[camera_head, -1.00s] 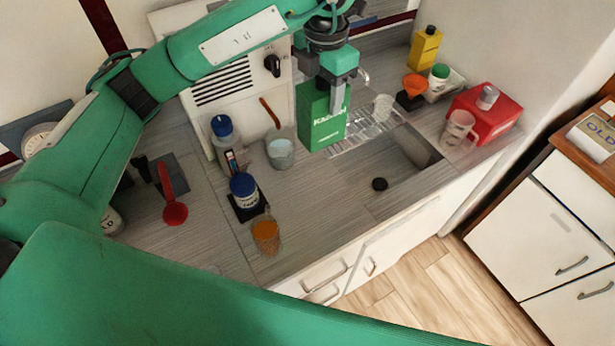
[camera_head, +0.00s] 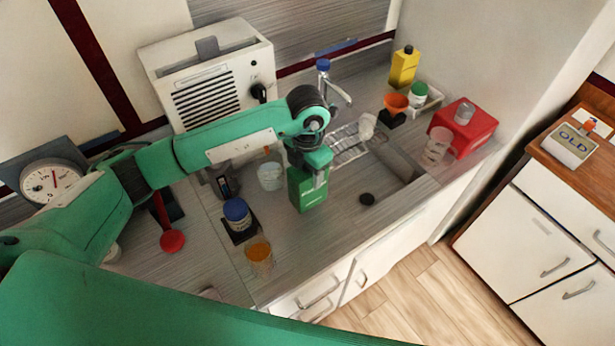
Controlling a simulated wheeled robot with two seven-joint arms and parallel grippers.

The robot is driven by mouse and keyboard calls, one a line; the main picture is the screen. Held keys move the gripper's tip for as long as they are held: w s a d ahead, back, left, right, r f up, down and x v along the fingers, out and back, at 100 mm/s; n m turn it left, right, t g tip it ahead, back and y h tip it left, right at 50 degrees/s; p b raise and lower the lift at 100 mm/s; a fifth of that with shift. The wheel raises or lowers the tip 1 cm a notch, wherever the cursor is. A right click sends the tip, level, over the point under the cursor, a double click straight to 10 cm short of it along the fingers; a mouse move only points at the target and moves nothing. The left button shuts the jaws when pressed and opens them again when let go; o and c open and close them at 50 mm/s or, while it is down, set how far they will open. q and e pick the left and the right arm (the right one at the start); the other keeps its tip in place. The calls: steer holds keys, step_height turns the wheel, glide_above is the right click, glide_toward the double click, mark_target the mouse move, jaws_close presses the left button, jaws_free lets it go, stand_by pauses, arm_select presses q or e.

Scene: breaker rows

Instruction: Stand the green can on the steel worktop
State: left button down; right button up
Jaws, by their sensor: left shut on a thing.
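The green can (camera_head: 311,193) is a boxy, rectangular can. My left gripper (camera_head: 312,172) is shut on its upper part, and the can is roughly upright. The can is over the steel worktop (camera_head: 305,235), between the cup of pale liquid and the sink. I cannot tell whether its base touches the worktop. The gripper and wrist hide the can's top. My right gripper is not in view.
A blue-lidded jar (camera_head: 238,214) and a glass of orange liquid (camera_head: 259,255) stand left of the can. A cup of pale liquid (camera_head: 270,177) is close behind-left. The sink (camera_head: 398,160) lies right. The worktop in front of the can is clear.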

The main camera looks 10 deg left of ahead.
arm_select(q)
step_height(320, 180, down, 3)
steer(key=shift+f+p, duration=0.1)
steer(key=shift+p, duration=0.4)
steer(key=shift+f, duration=0.25)
steer(key=c, duration=1)
jaws_free()
steer(key=shift+f, duration=0.1)
steer(key=o, duration=0.4)
steer(key=shift+o, duration=0.2)
